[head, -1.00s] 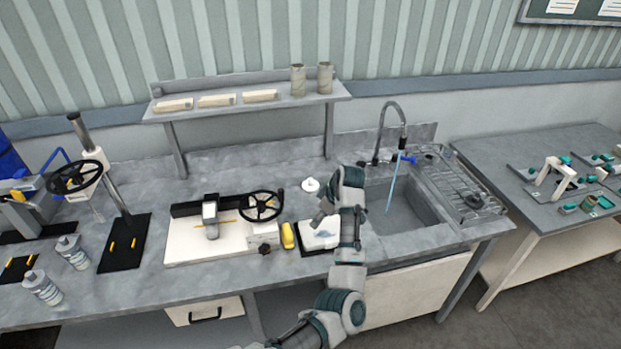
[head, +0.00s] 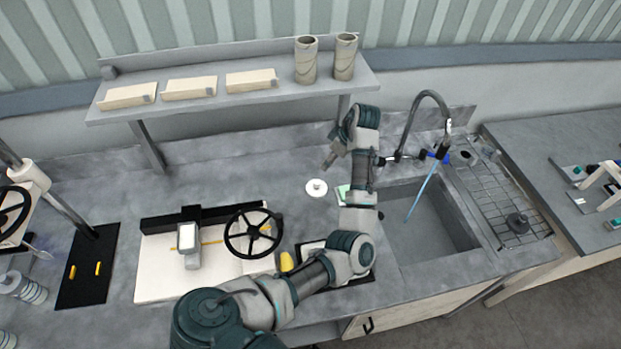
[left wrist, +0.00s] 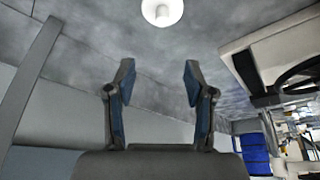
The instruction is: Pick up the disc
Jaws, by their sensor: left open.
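A small white disc (head: 316,187) with a raised knob in its middle lies flat on the grey bench, left of the sink. In the left wrist view the disc (left wrist: 162,12) is cut off by the top edge, beyond the fingertips. My left gripper (head: 332,158) is above and behind the disc in the head view, apart from it. In the left wrist view its two fingers (left wrist: 158,78) stand apart with nothing between them. My right gripper is not in view.
A handwheel (head: 252,234) on a white-based fixture stands left of the disc. A green-edged pad (head: 343,192) lies partly behind my arm. The sink (head: 425,225) and tap (head: 437,100) are right. A shelf (head: 235,100) with cardboard tubes (head: 306,60) runs behind.

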